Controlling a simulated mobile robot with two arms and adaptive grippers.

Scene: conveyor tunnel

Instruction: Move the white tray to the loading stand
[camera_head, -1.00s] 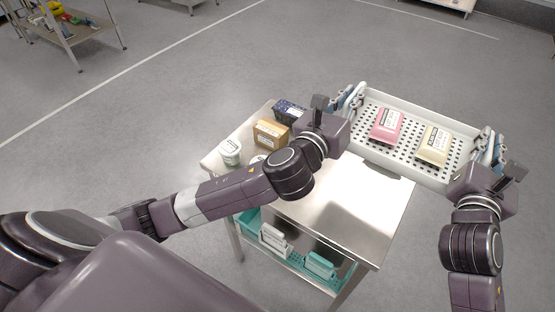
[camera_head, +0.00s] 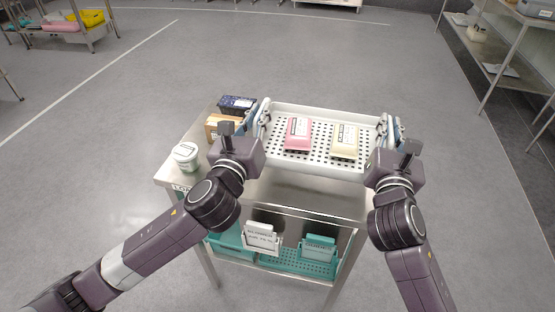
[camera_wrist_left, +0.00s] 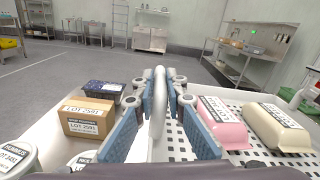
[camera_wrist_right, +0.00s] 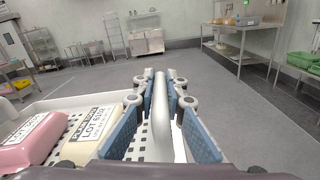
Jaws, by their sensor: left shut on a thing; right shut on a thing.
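The white tray (camera_head: 322,165) with a perforated floor is level above the steel stand, in the middle of the head view. A pink pack (camera_head: 298,134) and a cream pack (camera_head: 345,141) lie in it. My left gripper (camera_head: 262,118) is shut on the tray's left end, and the left wrist view shows its blue pads around the white handle (camera_wrist_left: 158,100). My right gripper (camera_head: 388,130) is shut on the right end, with its pads around that handle (camera_wrist_right: 161,105). I cannot tell from the head view whether the tray touches the stand top.
The steel stand (camera_head: 300,192) holds a dark box (camera_head: 238,104), a brown box (camera_head: 222,127) and a white tub (camera_head: 186,157) left of the tray. Teal bins (camera_head: 318,246) sit on its lower shelf. Shelving (camera_head: 505,50) stands at the right; the floor between is clear.

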